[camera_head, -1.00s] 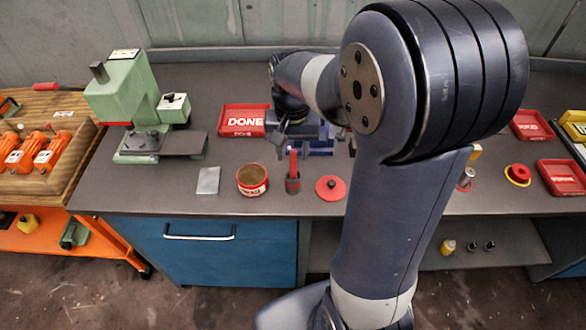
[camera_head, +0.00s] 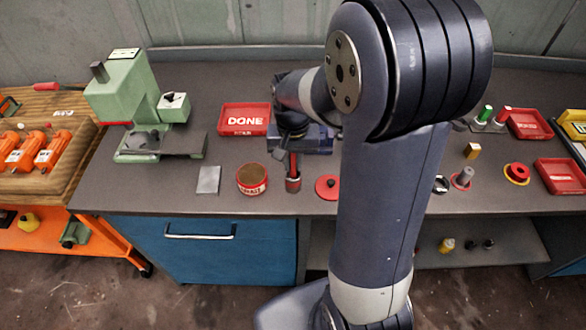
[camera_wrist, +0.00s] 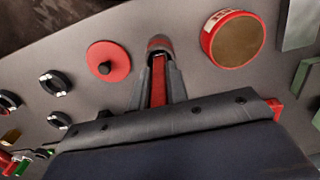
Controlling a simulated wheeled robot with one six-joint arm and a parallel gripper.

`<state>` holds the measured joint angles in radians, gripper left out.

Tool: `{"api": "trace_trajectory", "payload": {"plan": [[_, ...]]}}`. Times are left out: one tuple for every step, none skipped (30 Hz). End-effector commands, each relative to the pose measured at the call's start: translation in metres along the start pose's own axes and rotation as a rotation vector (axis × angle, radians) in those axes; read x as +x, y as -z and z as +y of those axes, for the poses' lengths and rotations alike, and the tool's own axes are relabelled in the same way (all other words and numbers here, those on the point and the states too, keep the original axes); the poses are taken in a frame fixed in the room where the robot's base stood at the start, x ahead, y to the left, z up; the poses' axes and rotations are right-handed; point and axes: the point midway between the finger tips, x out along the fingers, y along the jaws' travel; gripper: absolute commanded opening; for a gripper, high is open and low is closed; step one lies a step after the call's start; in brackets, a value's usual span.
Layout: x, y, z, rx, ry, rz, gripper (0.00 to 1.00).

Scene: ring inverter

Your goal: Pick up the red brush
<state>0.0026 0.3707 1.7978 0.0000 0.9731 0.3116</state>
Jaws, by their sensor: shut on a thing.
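The red brush (camera_head: 293,164) stands upright in a small grey holder (camera_head: 293,185) near the front of the grey bench. In the wrist view its red handle (camera_wrist: 159,82) lies between the two grey fingers of my gripper (camera_wrist: 159,62). The gripper is shut on the handle from above. The brush's lower end is hidden in the holder, and I cannot tell whether it has risen at all.
A red tin (camera_head: 251,179) stands close left of the holder, and a round red lid (camera_head: 328,187) lies close right. A red DONE tray (camera_head: 244,119) and a green press (camera_head: 130,95) are farther back. Small parts lie to the right.

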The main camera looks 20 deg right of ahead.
Motion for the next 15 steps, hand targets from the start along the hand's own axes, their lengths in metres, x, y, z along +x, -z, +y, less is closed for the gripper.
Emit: {"api": "trace_trajectory", "payload": {"plan": [[0.0, 0.0, 0.0, 0.0, 0.0, 0.0, 0.0], [0.0, 0.0, 0.0, 0.0, 0.0, 0.0, 0.0], [0.0, 0.0, 0.0, 0.0, 0.0, 0.0, 0.0], [0.0, 0.0, 0.0, 0.0, 0.0, 0.0, 0.0], [0.0, 0.0, 0.0, 0.0, 0.0, 0.0, 0.0], [0.0, 0.0, 0.0, 0.0, 0.0, 0.0, 0.0], [0.0, 0.0, 0.0, 0.0, 0.0, 0.0, 0.0], [0.0, 0.0, 0.0, 0.0, 0.0, 0.0, 0.0], [0.0, 0.0, 0.0, 0.0, 0.0, 0.0, 0.0], [-0.001, 0.0, 0.0, 0.0, 0.0, 0.001, 0.0], [-0.002, 0.0, 0.0, 0.0, 0.0, 0.001, 0.0], [-0.004, 0.0, 0.0, 0.0, 0.001, 0.002, 0.0], [-0.007, 0.001, 0.0, 0.0, 0.001, 0.002, 0.0], [-0.01, 0.001, 0.0, 0.0, 0.001, 0.004, 0.0], [-0.016, 0.001, 0.0, 0.0, 0.001, 0.004, 0.0]]}}
